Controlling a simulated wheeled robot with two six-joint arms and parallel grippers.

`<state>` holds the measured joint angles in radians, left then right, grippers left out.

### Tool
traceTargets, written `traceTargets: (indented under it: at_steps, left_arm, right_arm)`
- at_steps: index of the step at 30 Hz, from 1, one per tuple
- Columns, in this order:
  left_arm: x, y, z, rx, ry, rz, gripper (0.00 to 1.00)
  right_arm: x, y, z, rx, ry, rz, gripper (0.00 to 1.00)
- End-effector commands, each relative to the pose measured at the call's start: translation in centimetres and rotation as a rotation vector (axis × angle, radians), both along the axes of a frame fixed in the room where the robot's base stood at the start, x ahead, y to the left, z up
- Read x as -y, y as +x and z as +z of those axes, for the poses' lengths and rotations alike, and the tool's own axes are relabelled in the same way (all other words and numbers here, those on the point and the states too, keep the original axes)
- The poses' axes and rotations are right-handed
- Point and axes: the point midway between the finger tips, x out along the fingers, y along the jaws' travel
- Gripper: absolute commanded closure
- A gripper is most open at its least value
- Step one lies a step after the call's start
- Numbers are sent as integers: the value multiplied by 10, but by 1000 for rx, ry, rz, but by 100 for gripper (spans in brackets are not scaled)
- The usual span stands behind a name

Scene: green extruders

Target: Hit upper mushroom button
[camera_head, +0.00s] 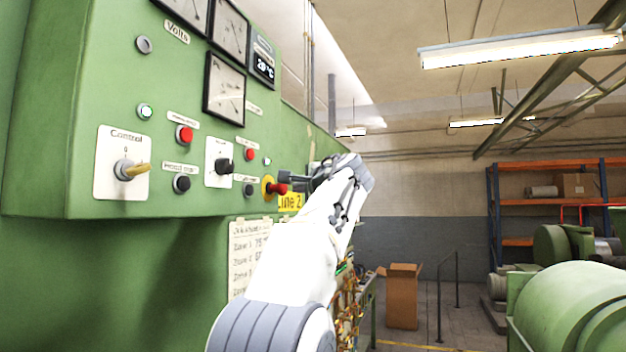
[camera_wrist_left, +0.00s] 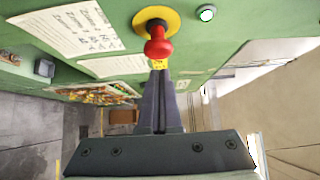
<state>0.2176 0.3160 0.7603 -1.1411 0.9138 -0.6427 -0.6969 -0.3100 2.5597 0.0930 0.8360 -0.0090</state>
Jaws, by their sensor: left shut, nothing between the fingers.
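A red mushroom button (camera_head: 279,188) with a yellow ring around its base stands out from the green panel, at the lower right of the panel face. In the left wrist view the red button (camera_wrist_left: 158,46) and its yellow ring (camera_wrist_left: 147,15) are at the top centre. My left gripper (camera_head: 284,178) is shut and empty, its dark fingertips right beside the button. In the left wrist view the shut fingertips (camera_wrist_left: 160,74) lie just below the red cap in the picture. I cannot tell whether they touch it. My right gripper is not in view.
A paper sheet (camera_head: 247,250) hangs below.

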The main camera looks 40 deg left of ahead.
Motion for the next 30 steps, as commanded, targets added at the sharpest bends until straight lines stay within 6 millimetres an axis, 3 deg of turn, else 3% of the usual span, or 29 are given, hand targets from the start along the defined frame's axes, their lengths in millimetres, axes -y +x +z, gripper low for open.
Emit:
traceTargets:
  at_steps: [4,17,23,30]
  left_arm:
    - [-12,-3,0,-1,1,0,100]
    - [-17,-4,0,-1,1,0,100]
    - [-37,-9,0,-1,1,3,100]
    - [-40,-12,0,-1,2,10,100]
  right_arm:
    - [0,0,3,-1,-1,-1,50]
    - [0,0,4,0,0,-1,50]
    - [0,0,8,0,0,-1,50]
    - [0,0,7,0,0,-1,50]
